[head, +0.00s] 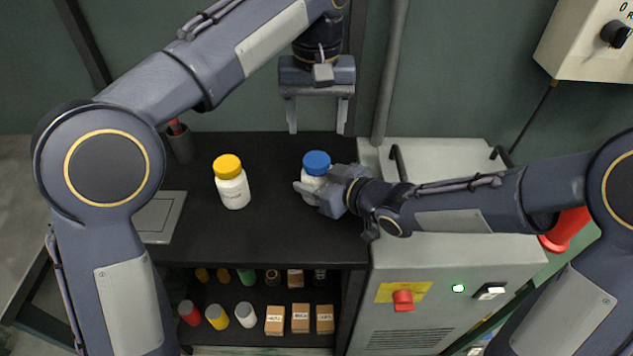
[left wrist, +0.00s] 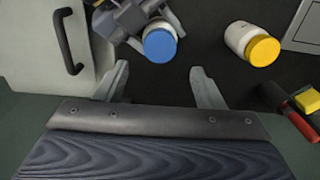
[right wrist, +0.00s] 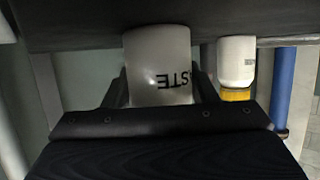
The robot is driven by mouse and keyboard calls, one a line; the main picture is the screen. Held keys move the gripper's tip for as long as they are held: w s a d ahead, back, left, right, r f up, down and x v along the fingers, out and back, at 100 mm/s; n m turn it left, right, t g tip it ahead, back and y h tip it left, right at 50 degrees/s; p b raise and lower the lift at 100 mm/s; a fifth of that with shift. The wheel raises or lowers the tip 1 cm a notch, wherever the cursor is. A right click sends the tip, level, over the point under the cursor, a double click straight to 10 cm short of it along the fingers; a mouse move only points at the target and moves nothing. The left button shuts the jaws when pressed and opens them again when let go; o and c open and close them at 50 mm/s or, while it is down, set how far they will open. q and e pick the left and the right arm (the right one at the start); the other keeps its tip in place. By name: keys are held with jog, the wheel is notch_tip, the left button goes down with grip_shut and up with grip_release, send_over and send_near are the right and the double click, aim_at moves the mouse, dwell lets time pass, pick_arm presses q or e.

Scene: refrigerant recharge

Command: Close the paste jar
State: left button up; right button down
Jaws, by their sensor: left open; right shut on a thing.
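The paste jar (head: 310,186) is a white jar standing on the black worktop with a blue lid (head: 317,163) on its top. The blue lid also shows in the left wrist view (left wrist: 160,45). I cannot tell how tightly the lid sits. My right gripper (head: 320,190) is shut on the jar's body from the right; in the right wrist view the jar (right wrist: 157,60) shows lettering ending in "STE", upside down. My left gripper (head: 317,128) is open and empty, fingers pointing down, above the lid and toward the wall. Its fingertips (left wrist: 160,75) are apart from the lid.
A white jar with a yellow lid (head: 232,182) stands left of the paste jar. A dark cup with a red-handled tool (head: 180,142) stands at the back left. A grey cabinet (head: 450,155) with handles is at right. Shelves below hold bottles and boxes.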

aim_at(318, 160)
pick_arm(q)
jog(key=shift+f, duration=0.15)
jog(key=shift+f, duration=3.9)
jog(key=c, duration=1)
jog(key=m, duration=0.8)
jog(key=o, duration=1.1)
jog(key=shift+o, duration=0.2)
jog(key=shift+s+d, duration=0.1)
jog(key=shift+d, duration=0.05)
